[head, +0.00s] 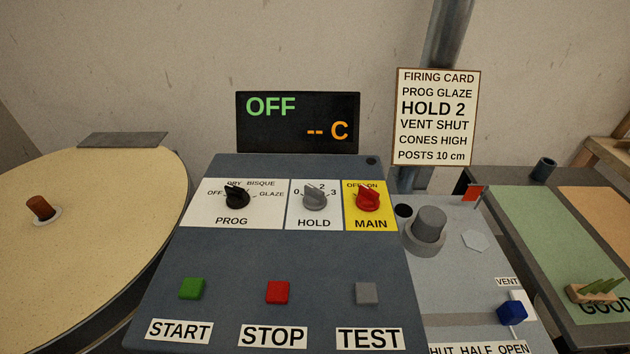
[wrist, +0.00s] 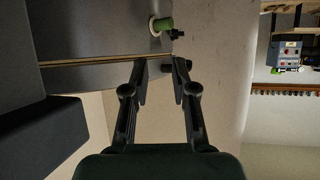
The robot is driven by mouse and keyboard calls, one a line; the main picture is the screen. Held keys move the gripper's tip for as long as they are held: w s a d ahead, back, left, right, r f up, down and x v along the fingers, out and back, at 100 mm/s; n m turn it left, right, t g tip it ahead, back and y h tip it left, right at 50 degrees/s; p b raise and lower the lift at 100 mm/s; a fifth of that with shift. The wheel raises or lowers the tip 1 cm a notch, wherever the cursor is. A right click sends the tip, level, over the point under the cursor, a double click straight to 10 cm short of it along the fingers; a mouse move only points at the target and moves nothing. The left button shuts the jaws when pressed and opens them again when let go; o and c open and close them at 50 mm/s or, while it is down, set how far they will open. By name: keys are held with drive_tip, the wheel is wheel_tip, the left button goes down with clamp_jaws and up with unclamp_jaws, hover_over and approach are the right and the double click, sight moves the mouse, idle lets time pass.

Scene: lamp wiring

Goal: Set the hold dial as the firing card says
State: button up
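The firing card (head: 436,117) stands behind the panel in the head view and reads "HOLD 2" in its largest line. The hold dial (head: 315,200) is a grey knob on a white plate marked HOLD. Its pointer seems to lean up and left, between the visible 0 and 2 marks; it covers part of the scale, so I cannot read its exact setting. My gripper (wrist: 160,70) shows only in the wrist view, with its two fingers apart and nothing between them. The hold dial cannot be made out in the wrist view.
The black PROG knob (head: 236,197) and red MAIN knob (head: 368,199) flank the hold dial closely. START (head: 192,288), STOP (head: 278,292) and TEST (head: 366,293) buttons sit below. The display (head: 298,122) reads OFF. A grey cylinder (head: 429,224) stands to the right.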

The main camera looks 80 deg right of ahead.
drive_tip(key=o, duration=0.6)
drive_tip(key=r+p, duration=0.4)
drive_tip(key=r, duration=0.1)
drive_tip(key=r+p, duration=0.5)
drive_tip(key=d+r+p, duration=0.1)
drive_tip(key=r+p, duration=0.3)
drive_tip(key=r, duration=0.1)
drive_tip(key=shift+w+r, duration=0.1)
drive_tip(key=shift+w, duration=0.25)
drive_tip(key=w+d+r+n+g+h+p, duration=0.1)
drive_tip(key=d+r+n+g+h+p, duration=0.15)
drive_tip(key=d+p, duration=0.65)
drive_tip(key=w+d+r+n+g+h+p, duration=0.1)
drive_tip(key=d+r+n+g+p, duration=0.2)
drive_tip(key=d+p, duration=0.6)
drive_tip(key=r+n+g+y+p, duration=0.1)
drive_tip(key=n+g+y+p, duration=0.3)
drive_tip(key=n+g+p, duration=0.6)
hover_over(314, 189)
drive_tip(key=p, duration=0.2)
drive_tip(key=m+t, duration=0.2)
drive_tip(key=shift+m+t+h, duration=0.25)
drive_tip(key=shift+t, duration=0.1)
wheel_tip(314, 189, down, 8)
drive_tip(key=shift+f+b, duration=0.1)
drive_tip(key=shift+b, duration=0.5)
